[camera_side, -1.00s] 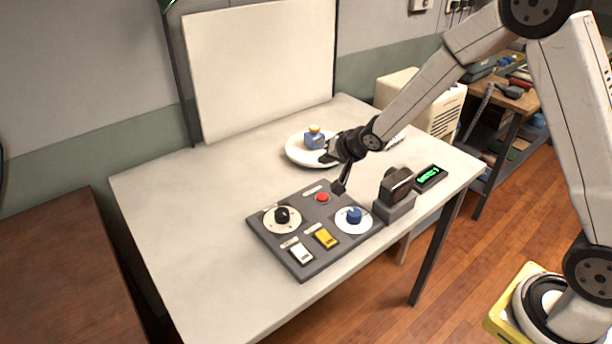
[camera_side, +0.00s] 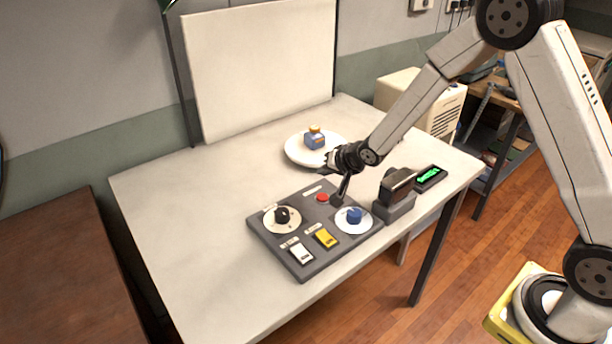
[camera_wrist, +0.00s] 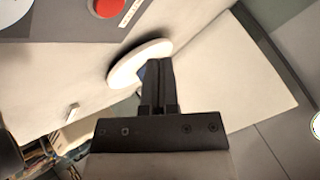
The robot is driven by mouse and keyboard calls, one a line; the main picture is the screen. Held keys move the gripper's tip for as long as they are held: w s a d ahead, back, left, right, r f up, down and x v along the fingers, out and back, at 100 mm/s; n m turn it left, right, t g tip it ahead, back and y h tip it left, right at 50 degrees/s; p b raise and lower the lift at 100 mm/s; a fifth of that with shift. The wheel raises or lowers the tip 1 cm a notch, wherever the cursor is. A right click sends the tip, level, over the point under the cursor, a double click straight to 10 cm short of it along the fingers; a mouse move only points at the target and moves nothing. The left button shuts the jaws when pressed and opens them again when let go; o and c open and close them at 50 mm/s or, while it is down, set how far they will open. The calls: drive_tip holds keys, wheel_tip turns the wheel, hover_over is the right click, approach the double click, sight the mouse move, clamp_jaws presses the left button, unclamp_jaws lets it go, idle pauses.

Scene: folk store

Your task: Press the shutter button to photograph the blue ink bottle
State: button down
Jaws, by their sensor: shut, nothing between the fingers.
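The blue ink bottle (camera_side: 315,140), with a yellowish cap, stands on a round white plate (camera_side: 294,152) towards the back of the table. The grey control panel (camera_side: 272,243) carries a red button (camera_side: 322,197), a black knob (camera_side: 282,214), a blue knob (camera_side: 354,215), and a white and a yellow switch. My gripper (camera_side: 338,201) is shut and empty, its tip low over the panel just right of the red button. In the wrist view the shut fingers (camera_wrist: 158,85) hide most of the bottle, and the red button (camera_wrist: 106,6) is at the top edge, apart from them.
A dark camera (camera_side: 397,181) on a grey stand is right of the panel. Behind it lies a small display with green digits (camera_side: 430,176). A white backdrop board (camera_side: 260,65) stands at the back. The left of the table is clear.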

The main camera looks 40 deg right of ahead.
sight(319, 195)
drive_tip(key=shift+f, duration=2.65)
drive_tip(key=shift+f, duration=0.9)
idle(1.2)
drive_tip(key=shift+r, duration=0.9)
drive_tip(key=shift+r, duration=2.5)
